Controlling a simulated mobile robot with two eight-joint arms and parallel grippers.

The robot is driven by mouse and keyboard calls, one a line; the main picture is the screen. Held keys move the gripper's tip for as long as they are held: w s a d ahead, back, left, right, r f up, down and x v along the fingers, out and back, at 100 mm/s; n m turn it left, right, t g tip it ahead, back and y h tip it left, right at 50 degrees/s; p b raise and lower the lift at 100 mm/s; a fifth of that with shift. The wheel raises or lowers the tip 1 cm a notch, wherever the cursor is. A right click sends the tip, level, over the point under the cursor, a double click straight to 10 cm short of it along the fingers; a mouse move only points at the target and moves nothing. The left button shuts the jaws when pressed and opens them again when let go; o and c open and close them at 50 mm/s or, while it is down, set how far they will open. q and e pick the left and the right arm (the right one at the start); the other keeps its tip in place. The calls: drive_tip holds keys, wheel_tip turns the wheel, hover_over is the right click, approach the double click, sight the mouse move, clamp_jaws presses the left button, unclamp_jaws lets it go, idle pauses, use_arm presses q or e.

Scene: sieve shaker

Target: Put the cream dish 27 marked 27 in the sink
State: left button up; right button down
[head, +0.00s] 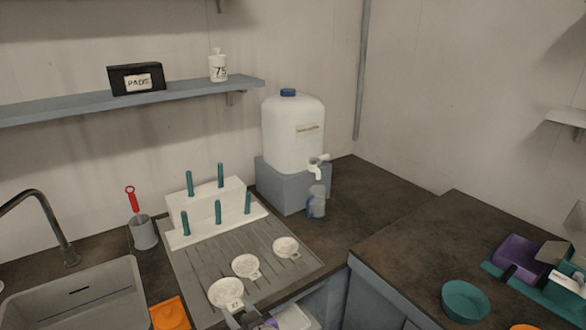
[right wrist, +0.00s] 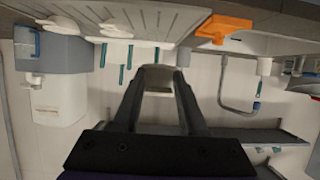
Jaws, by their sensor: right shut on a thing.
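The nearest cream dish (head: 226,292) is round with a short handle and a small dark mark that looks like 27. It is over the front of the grey draining board (head: 195,270). My right gripper (head: 240,317) is shut on its handle side. In the right wrist view the fingers (right wrist: 160,75) close around a pale piece of the dish (right wrist: 157,92). The grey sink (head: 110,285) is at the lower left of the head view, left of the dish, its inside partly cut off. My left gripper is not in view.
Two more cream dishes (head: 246,265) (head: 285,247) lie on the draining board. A white rack with teal pegs (head: 205,200) stands behind. An orange item (head: 169,313) lies between sink and board. The tap (head: 45,215) arches behind the sink; a grey cup with a red-handled brush (head: 144,232) stands near.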

use_arm(q)
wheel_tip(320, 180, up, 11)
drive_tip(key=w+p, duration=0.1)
drive_tip(key=p, duration=0.8)
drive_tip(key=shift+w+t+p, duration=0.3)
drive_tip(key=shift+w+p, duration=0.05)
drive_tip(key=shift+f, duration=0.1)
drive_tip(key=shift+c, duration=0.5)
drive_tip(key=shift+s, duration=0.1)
use_arm(e)
drive_tip(key=w+d+f+m+h, duration=0.1)
drive_tip(key=d+m+h, duration=0.1)
drive_tip(key=d, duration=0.8)
drive_tip(key=w+d+f+m+t+h, duration=0.1)
drive_tip(key=w+d+f+m+h, duration=0.1)
drive_tip(key=d, duration=0.8)
drive_tip(key=w+d+f+m+t+h, duration=0.1)
drive_tip(key=d+f+m+h, duration=0.1)
drive_tip(key=d, duration=0.8)
drive_tip(key=shift+w+f+m+h, duration=0.2)
drive_tip(key=shift+m+h, duration=0.3)
drive_tip(key=shift+h, duration=0.4)
drive_tip(key=shift+a, duration=0.15)
